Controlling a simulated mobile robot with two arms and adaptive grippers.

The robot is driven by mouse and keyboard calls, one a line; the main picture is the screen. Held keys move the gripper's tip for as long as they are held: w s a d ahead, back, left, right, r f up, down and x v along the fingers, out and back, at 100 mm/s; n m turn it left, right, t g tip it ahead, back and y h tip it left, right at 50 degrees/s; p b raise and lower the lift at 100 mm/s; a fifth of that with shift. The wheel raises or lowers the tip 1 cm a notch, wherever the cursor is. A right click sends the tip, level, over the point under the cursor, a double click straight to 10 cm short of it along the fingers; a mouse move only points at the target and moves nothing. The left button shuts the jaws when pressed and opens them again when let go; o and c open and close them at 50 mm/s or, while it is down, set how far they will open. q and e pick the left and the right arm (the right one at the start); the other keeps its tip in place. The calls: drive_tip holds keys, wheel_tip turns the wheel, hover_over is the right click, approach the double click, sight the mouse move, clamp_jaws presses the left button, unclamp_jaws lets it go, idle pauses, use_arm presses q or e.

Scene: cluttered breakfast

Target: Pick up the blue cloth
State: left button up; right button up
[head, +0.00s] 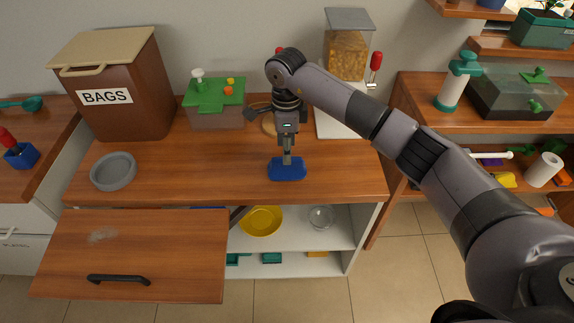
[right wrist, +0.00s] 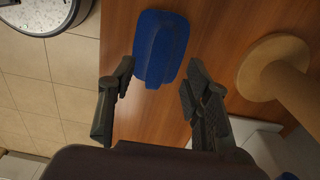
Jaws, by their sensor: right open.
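The blue cloth (head: 287,172) lies on the wooden counter close to its front edge. It also shows in the right wrist view as a blue rounded shape (right wrist: 160,47). My right gripper (head: 287,158) points down over the cloth in the head view. In the right wrist view my right gripper (right wrist: 158,75) is open, with its two fingers apart and the cloth between and just beyond the tips. Nothing is held. I cannot tell whether the fingertips touch the cloth. My left gripper is not in view.
A bin marked BAGS (head: 118,90), a green-topped box (head: 215,102), a cereal dispenser (head: 346,55) and a grey bowl (head: 113,171) stand on the counter. A wooden panel with a black handle (head: 130,255) juts out in front.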

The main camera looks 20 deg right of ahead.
drive_tip(key=shift+s+f+p, duration=0.1)
drive_tip(key=shift+f+p, duration=0.55)
drive_tip(key=shift+f, duration=2)
clamp_jaws()
